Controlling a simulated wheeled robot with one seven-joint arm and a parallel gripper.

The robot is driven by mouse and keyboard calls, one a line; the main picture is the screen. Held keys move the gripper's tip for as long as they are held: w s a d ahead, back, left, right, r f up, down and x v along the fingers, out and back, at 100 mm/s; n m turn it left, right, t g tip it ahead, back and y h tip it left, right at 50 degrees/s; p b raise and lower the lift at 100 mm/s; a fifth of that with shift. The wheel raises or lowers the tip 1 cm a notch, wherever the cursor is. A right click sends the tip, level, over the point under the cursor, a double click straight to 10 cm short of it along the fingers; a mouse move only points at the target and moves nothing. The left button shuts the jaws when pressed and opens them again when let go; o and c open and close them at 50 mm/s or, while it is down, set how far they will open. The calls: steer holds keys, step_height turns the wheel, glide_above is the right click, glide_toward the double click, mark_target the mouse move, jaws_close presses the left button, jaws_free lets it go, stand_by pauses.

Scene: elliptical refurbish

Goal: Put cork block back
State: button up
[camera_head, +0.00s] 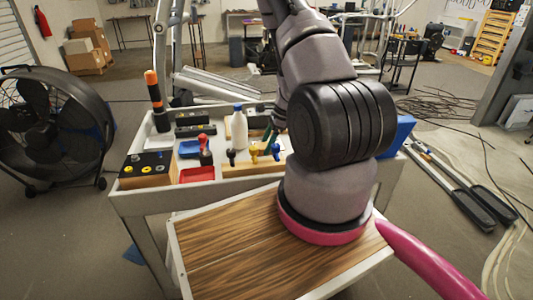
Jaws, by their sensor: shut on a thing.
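I cannot pick out a cork block for certain. A tan block (240,168) with several upright tool handles, black, yellow and blue, stands at the front of the workbench cart's top, left of my arm. My arm rises from the lower right, bends over, and its far part comes down behind the large black joint toward the cart. The fingers of my gripper and anything between them are hidden behind my own arm.
The grey cart (130,203) holds a red tray (197,175), a blue tray (189,149), a white bottle (239,128) and an orange-topped black tool (155,95). A blue box (398,135) is at the right. A large fan (45,130) stands left.

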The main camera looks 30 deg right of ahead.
steer(key=shift+f, duration=1.95)
steer(key=o, duration=1.2)
steer(key=shift+f, duration=0.1)
steer(key=shift+c, duration=0.2)
